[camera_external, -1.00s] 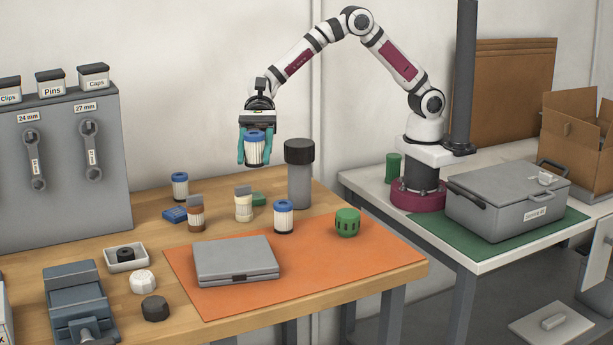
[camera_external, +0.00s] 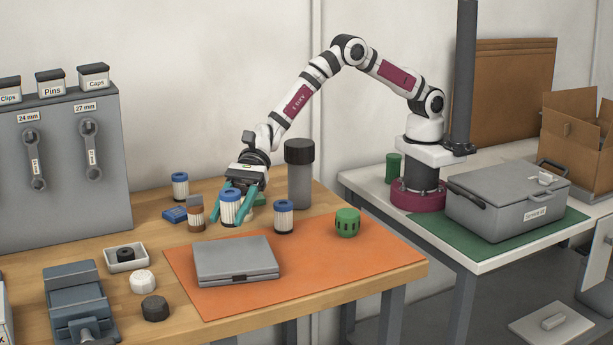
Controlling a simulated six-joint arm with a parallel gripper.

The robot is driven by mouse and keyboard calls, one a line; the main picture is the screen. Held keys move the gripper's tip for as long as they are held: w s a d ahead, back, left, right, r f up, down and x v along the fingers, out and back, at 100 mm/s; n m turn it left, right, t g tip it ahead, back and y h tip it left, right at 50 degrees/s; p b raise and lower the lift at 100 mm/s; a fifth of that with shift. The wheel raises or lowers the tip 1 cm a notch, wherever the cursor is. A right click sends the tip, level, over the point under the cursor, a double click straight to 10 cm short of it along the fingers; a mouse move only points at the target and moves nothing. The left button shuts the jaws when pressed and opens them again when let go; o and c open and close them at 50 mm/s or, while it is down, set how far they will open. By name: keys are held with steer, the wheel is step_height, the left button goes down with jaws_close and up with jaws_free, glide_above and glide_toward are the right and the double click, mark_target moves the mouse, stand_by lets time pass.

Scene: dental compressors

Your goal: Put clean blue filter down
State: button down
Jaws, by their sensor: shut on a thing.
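My gripper (camera_external: 233,210) has teal fingers and is shut on a white pleated filter with a blue cap (camera_external: 231,208). It holds this filter about upright, low over the wooden bench behind the grey case; I cannot tell whether its base touches the bench. Two similar blue-capped filters stand on the bench, one at the back left (camera_external: 180,186) and one to the right of my gripper (camera_external: 283,217). A brown filter with a grey-brown cap (camera_external: 195,216) stands just left of the held filter. The cream filter behind my gripper is hidden.
A flat grey case (camera_external: 236,261) lies on the orange mat (camera_external: 350,268). A green slotted part (camera_external: 347,223) stands on the mat's back edge. A tall grey cylinder with a black top (camera_external: 299,172) stands behind. A blue block (camera_external: 174,215) lies left of the brown filter.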

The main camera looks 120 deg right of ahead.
mark_target(235, 258)
steer(key=a+f, duration=0.1)
steer(key=a, duration=0.1)
steer(key=shift+w+a+f, duration=0.3)
steer(key=shift+a+f, duration=0.1)
step_height(235, 258, down, 3)
steer(key=shift+a+f, duration=0.15)
steer(key=shift+f, duration=0.4)
steer(key=shift+c, duration=1.5)
jaws_free()
